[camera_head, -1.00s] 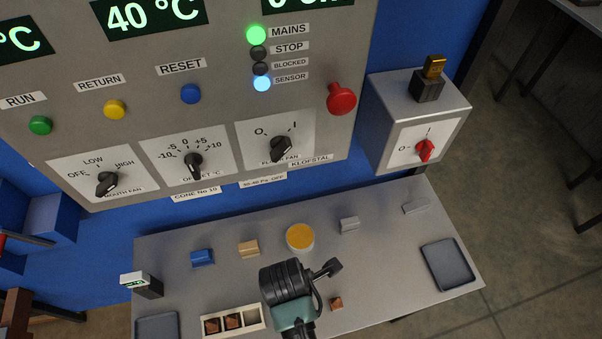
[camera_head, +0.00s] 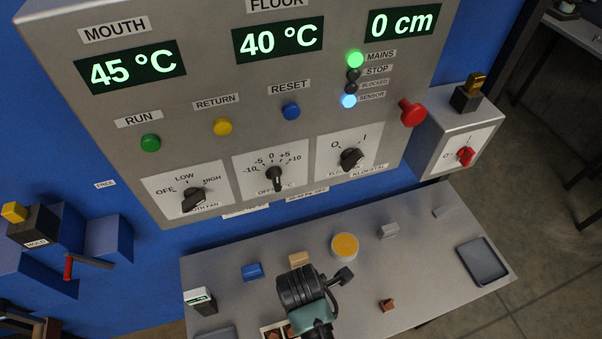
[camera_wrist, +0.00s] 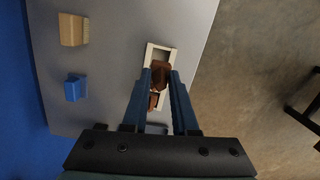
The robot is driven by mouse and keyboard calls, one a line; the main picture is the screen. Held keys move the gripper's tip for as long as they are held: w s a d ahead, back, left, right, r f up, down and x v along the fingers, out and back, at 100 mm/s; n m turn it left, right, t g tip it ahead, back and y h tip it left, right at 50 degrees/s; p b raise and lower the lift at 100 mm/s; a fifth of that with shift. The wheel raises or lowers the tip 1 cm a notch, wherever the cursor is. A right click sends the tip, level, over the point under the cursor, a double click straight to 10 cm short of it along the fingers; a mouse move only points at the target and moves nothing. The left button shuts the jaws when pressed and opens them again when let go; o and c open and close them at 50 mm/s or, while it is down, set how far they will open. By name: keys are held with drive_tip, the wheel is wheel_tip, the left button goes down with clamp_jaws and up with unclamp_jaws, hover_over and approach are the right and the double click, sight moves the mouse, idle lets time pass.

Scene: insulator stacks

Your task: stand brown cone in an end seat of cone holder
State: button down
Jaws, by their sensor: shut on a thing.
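The brown cone (camera_wrist: 161,73) is held between the two blue fingers of my gripper (camera_wrist: 160,74) in the wrist view. It is over the cream cone holder (camera_wrist: 163,46), with the holder's upper end in that picture showing bare. Whether the cone touches the holder I cannot tell. Another brown piece (camera_wrist: 153,102) shows in the holder lower down, between the fingers. In the head view my arm hides the fingertips, the held cone and much of the holder. Brown pieces (camera_head: 273,334) show in the holder's left part at the bottom edge.
A loose brown piece (camera_head: 387,305) lies on the grey table right of my arm. A blue block (camera_head: 252,271), a tan block (camera_head: 300,259), a yellow-topped disc (camera_head: 345,245) and a grey block (camera_head: 389,230) stand behind. A dark tray (camera_head: 482,261) lies right. The control panel rises behind.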

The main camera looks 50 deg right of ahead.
wheel_tip(320, 180, down, 9)
drive_tip(key=shift+r, duration=0.15)
idle(0.4)
drive_tip(key=shift+f, duration=0.2)
drive_tip(key=c, duration=0.7)
unclamp_jaws()
drive_tip(key=shift+r, duration=0.15)
drive_tip(key=r, duration=0.4)
drive_tip(key=a+r, duration=0.1)
drive_tip(key=r, duration=0.7)
drive_tip(key=shift+w+a, duration=0.15)
drive_tip(key=shift+w, duration=0.1)
